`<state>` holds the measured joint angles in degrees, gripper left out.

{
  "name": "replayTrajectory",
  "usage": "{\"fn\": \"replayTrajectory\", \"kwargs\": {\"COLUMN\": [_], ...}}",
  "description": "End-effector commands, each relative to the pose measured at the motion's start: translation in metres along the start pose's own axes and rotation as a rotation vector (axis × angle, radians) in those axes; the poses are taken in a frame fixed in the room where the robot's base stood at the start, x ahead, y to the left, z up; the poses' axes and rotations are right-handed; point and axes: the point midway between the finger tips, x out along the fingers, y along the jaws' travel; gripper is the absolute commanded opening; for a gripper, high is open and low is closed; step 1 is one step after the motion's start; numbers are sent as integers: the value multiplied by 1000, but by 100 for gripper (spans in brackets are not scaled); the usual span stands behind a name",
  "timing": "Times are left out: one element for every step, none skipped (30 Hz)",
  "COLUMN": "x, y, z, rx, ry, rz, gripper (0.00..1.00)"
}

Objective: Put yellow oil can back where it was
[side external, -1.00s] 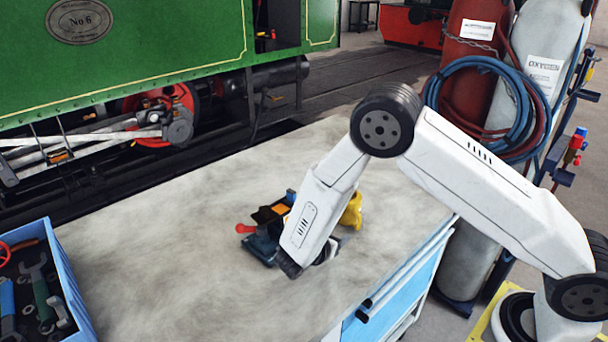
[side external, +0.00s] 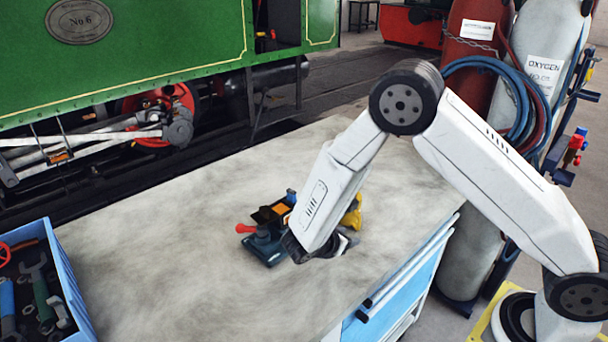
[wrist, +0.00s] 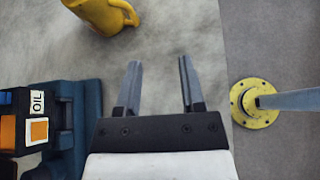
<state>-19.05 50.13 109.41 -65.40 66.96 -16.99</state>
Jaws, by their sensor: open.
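The yellow oil can (side external: 352,216) is on the grey worktop, mostly hidden behind my arm in the side view. In the wrist view the oil can (wrist: 106,14) is cut off by the top edge, beyond my fingertips and to their left. My gripper (wrist: 160,70) is open, with nothing between its fingers, apart from the can. In the side view my gripper (side external: 345,242) is low over the worktop, its fingers partly hidden.
A blue tool crate (side external: 72,290) is at the left. The worktop (side external: 180,230) between is clear.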

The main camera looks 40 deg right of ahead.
Motion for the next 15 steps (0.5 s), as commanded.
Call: {"fn": "replayTrajectory", "kwargs": {"x": [-1, -1, -2, -2, -4, -5, -7, -9, -12, -14, -17, -20, -23, -26, -29], "y": [-7, -12, -19, -24, -30, -36, -42, -47, -53, -57, -62, -68, -71, -75, -79], "z": [6, 9, 12, 15, 17, 20, 22, 24, 27, 28, 30, 32, 34, 35, 38], "rx": [45, 75, 118, 152, 188, 239, 278, 318, 373, 414, 455, 513, 557, 601, 662], "ry": [43, 71, 111, 142, 174, 217, 249, 281, 322, 352, 382, 422, 452, 481, 519], "rz": [-35, -59, -92, -117, -143, -178, -203, -229, -262, -285, -309, -341, -363, -386, -414], "gripper": [50, 50, 50, 50, 50, 50, 50, 50, 50, 50, 50, 50, 50, 50, 50]}}
